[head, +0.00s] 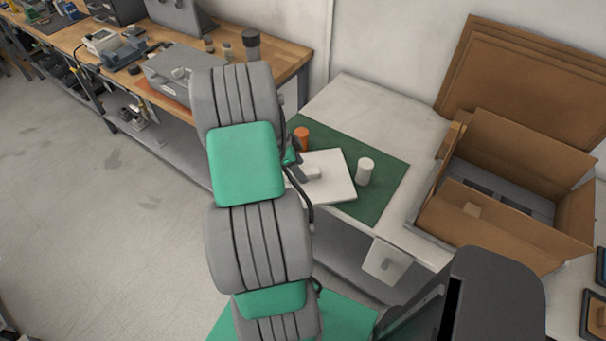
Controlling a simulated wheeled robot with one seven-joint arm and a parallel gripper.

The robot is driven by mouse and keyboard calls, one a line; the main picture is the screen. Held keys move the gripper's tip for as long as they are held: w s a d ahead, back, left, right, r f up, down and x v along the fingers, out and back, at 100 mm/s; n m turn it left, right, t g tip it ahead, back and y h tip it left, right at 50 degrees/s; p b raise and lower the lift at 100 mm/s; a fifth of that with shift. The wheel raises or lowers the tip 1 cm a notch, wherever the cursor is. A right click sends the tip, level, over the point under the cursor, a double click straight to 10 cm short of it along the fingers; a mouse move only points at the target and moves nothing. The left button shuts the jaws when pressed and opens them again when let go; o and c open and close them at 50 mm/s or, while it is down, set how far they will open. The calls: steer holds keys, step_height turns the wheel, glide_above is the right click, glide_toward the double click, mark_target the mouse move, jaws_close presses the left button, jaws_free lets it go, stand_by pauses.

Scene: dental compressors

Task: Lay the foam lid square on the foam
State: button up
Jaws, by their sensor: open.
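A flat white square slab (338,187), which looks like the foam lid, lies on a green mat (385,165) on the white bench. A small pale block (314,173) shows on its upper face. My gripper (299,166) is open at the slab's left part, close to that block and largely hidden behind my arm; I cannot tell whether it touches. An open cardboard carton (520,235) stands to the right. Grey foam (535,208) with dark recesses shows inside it, partly hidden by the near wall and flaps.
An orange cylinder (301,138) stands behind the slab and a white cylinder (365,171) just right of it. Cardboard sheets (520,75) lean on the wall behind the carton. A wooden workbench (290,62) with tools is at upper left. Floor at left is clear.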

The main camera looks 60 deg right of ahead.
steer(key=shift+s+d+f, duration=0.25)
steer(key=shift+f, duration=0.4)
jaws_close()
